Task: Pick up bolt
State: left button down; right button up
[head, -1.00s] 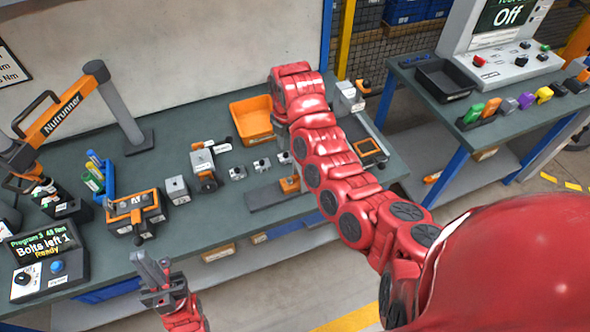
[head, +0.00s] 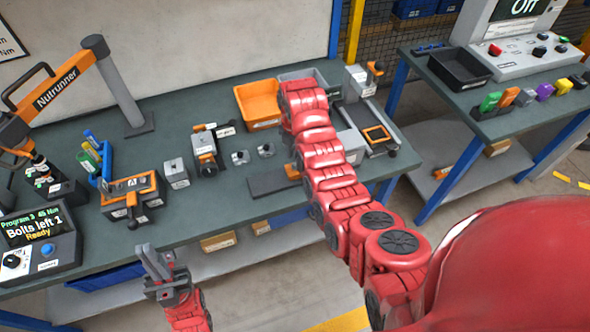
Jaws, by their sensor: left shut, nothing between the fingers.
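I cannot make out a bolt for certain. An orange bin (head: 243,97) stands at the back of the workbench, and a grey bin (head: 297,75) is beside it, partly covered by my right arm; their contents are too small to tell. My right arm reaches over the bench beside these bins, and its gripper is hidden behind the arm. My left gripper (head: 154,262) is shut and empty, in front of the bench's front edge, away from the bins.
Two small metal parts (head: 240,157) lie mid-bench. A clamp fixture (head: 205,150), grey block (head: 176,172), orange-topped fixture (head: 130,195), nutrunner (head: 60,92) and "Bolts left 1" display (head: 35,225) stand left. A second table with a black tray (head: 460,68) is right.

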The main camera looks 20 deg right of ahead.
aim_at(295, 164)
jog(key=shift+f+p, duration=0.1)
jog(key=shift+p, duration=0.3)
jog(key=f+p, duration=0.2)
jog(key=f, duration=0.1)
jog(key=shift+w+d+f, duration=0.15)
jog(key=shift+w+f, duration=0.05)
jog(key=shift+f, duration=0.6)
grip_shut()
